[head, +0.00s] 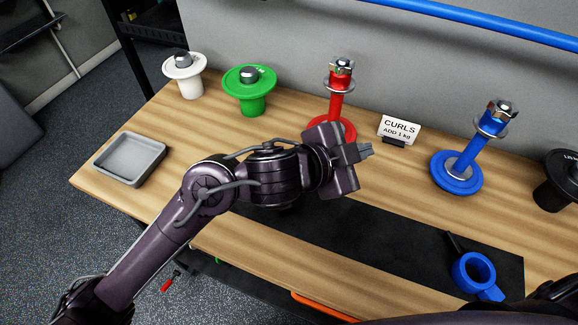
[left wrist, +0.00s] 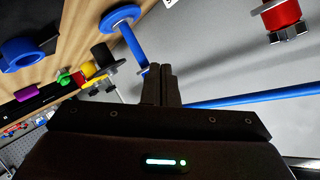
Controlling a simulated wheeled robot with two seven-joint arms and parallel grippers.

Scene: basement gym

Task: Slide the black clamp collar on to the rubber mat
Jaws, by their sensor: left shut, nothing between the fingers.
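The black rubber mat (head: 350,232) lies along the front of the wooden bench. A blue clamp collar (head: 474,271) with a dark lever sits at its right end; it also shows in the left wrist view (left wrist: 22,52). I cannot make out a black clamp collar; my left arm covers part of the bench and mat. My left gripper (head: 366,150) is shut and empty, held above the bench behind the mat, pointing right. Its closed fingers show in the left wrist view (left wrist: 162,85). My right gripper is not in view.
Red (head: 336,110) and blue (head: 466,160) posts on round bases stand behind the mat, with a CURLS sign (head: 400,130) between them. White (head: 184,80), green (head: 250,95) and black (head: 556,185) spools stand along the back. A grey tray (head: 130,157) is at the left.

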